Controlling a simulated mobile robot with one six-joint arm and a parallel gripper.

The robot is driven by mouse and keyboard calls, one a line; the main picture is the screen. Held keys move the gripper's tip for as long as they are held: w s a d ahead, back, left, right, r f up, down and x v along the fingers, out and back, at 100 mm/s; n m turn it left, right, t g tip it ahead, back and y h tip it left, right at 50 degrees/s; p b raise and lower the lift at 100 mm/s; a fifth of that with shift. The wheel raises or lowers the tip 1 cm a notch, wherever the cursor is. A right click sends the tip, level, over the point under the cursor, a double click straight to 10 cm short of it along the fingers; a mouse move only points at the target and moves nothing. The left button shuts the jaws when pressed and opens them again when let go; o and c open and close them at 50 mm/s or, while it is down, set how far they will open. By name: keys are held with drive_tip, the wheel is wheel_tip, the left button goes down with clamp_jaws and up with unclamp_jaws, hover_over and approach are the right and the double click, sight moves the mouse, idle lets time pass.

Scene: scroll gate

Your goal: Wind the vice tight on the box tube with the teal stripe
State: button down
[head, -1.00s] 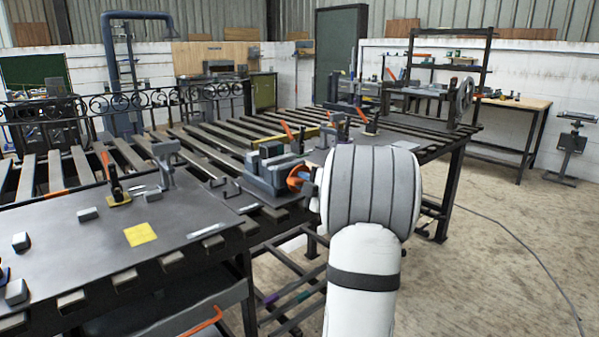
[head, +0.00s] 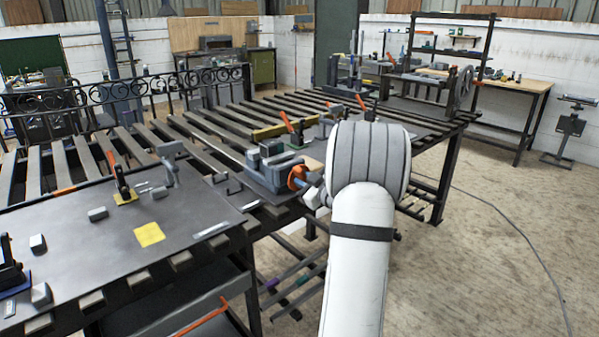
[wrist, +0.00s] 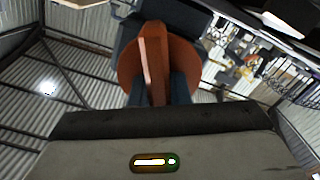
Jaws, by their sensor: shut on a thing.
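The vice (head: 265,178) is a blue-grey block near the front edge of the slatted table, with an orange round handle (head: 297,176) on its right side. My gripper (head: 307,183) reaches this handle from the right, partly hidden by my white arm. In the wrist view the handle is an orange disc with a raised bar (wrist: 153,60), and my gripper's dark fingers (wrist: 158,88) are shut on that bar. A grey piece lies at the top of the vice, but I cannot make out a teal stripe on it or the jaw gap.
Bars with purple and teal-green marks (head: 303,281) lie on the rack below the table. A dark plate (head: 110,245) with small blocks and a yellow square (head: 149,234) is at the left. Orange-handled clamps stand behind.

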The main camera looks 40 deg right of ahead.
drive_tip(key=shift+s+f+m+p, duration=0.1)
drive_tip(key=shift+f+m+p, duration=0.1)
drive_tip(key=shift+m+p, duration=0.3)
drive_tip(key=shift+m, duration=0.3)
drive_tip(key=c, duration=1.8)
unclamp_jaws()
drive_tip(key=o, duration=0.4)
drive_tip(key=shift+r, duration=0.15)
drive_tip(key=shift+o, duration=0.2)
drive_tip(key=s, duration=0.7)
drive_tip(key=shift+s+d, duration=0.35)
drive_tip(key=shift+s, duration=0.05)
